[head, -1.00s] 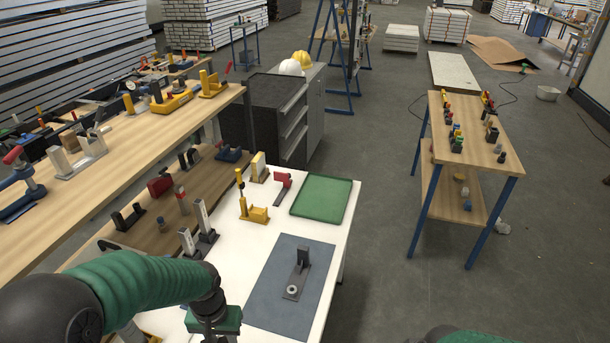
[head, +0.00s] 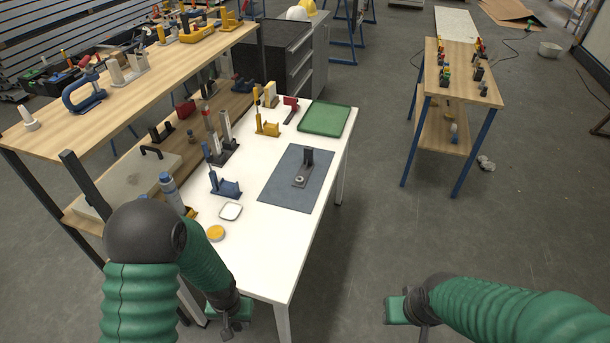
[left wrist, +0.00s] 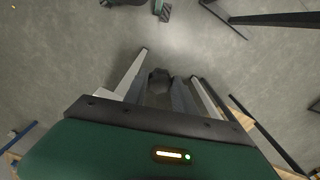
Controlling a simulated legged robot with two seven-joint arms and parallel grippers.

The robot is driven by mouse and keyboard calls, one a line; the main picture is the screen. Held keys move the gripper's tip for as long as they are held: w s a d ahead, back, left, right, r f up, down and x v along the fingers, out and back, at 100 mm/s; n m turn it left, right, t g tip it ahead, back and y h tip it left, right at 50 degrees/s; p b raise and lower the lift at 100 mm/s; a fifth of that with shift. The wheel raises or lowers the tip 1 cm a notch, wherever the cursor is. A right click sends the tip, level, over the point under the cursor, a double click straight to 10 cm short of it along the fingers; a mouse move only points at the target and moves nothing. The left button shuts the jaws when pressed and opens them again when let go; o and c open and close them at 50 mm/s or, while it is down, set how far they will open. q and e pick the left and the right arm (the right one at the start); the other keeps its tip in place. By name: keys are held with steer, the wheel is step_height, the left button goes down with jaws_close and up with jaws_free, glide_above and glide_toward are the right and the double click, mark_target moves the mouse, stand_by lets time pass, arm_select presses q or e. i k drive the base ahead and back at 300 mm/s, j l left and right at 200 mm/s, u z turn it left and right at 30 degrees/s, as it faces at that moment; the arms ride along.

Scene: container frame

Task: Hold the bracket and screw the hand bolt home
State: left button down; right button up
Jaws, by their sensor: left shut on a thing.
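The grey bracket (head: 307,163) stands on the blue-grey mat (head: 283,191) on the white table; it has an upright block and a flat foot with a pale ring. My left gripper (head: 228,328) is low, by the table's front left corner, well away from the bracket. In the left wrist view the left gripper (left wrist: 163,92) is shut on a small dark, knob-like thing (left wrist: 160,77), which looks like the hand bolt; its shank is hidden. My right gripper (head: 422,334) is over the floor right of the table, its fingers too small and cut off to read.
On the white table (head: 262,232) are a green tray (head: 325,119), a yellow clamp (head: 266,126), a blue clamp (head: 224,184), a white dish (head: 231,212) and a yellow-topped tin (head: 216,233). Wooden shelves run along the left. The floor between table and wooden bench (head: 465,72) is clear.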

mark_target(304, 166)
steer(key=u, duration=0.8)
steer(key=i+l+u, duration=0.2)
steer(key=l+u, duration=0.7)
steer(key=l, duration=0.2)
steer(key=l+u, duration=0.45)
steer(key=l, duration=0.7)
steer(key=k+l+u, duration=0.1)
steer(key=l, duration=1.05)
steer(key=k+l+u, duration=0.1)
steer(key=l, duration=0.45)
steer(key=l+u, duration=0.1)
steer(key=l, duration=0.45)
steer(key=k+l, duration=0.15)
steer(key=l, duration=0.4)
